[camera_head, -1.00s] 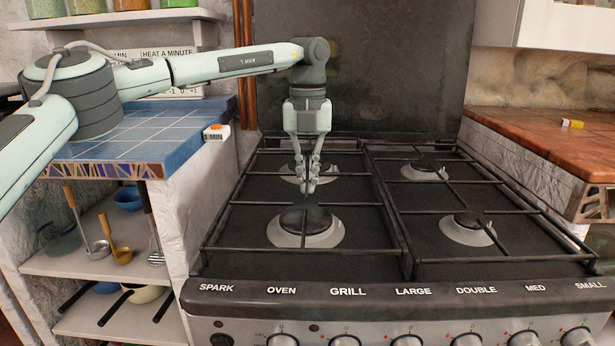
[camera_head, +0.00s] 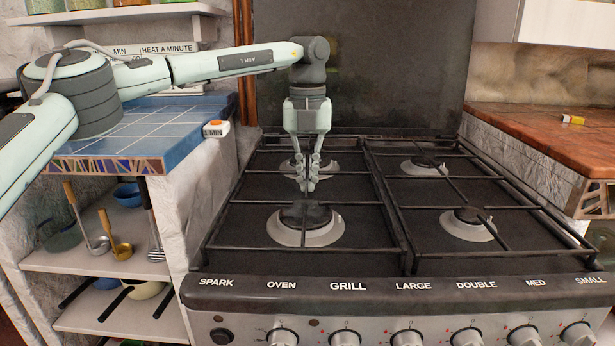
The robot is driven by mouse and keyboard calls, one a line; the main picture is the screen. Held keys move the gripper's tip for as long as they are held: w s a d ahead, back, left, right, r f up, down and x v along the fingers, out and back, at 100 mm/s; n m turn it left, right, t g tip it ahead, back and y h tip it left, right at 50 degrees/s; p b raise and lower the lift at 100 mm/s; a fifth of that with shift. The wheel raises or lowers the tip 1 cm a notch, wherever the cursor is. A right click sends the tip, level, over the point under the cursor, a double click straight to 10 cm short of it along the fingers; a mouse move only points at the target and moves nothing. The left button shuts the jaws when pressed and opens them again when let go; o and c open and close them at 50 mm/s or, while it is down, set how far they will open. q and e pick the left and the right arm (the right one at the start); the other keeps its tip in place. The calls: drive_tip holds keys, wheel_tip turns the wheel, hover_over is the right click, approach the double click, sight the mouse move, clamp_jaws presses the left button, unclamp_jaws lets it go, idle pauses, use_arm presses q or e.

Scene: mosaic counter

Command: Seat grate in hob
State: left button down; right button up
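The hob (camera_head: 220,266) has two black wire grates side by side. Whether the left grate rests fully down is hard to tell. My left gripper (camera_head: 307,187) points straight down at the middle of the left grate. Its fingers are close together and appear shut on a grate bar, behind the front left burner (camera_head: 305,223). The fingertips partly hide the bar there. My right gripper is out of view.
A dark upright panel (camera_head: 350,70) stands behind the hob. A wooden counter (camera_head: 540,132) is at right. Knobs (camera_head: 407,338) line the front.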

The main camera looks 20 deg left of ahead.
use_arm(q)
drive_tip(key=shift+f, duration=0.15)
drive_tip(key=c, duration=1.6)
unclamp_jaws()
drive_tip(key=shift+c, duration=0.2)
drive_tip(key=shift+f, duration=0.15)
wheel_tip(320, 180, up, 12)
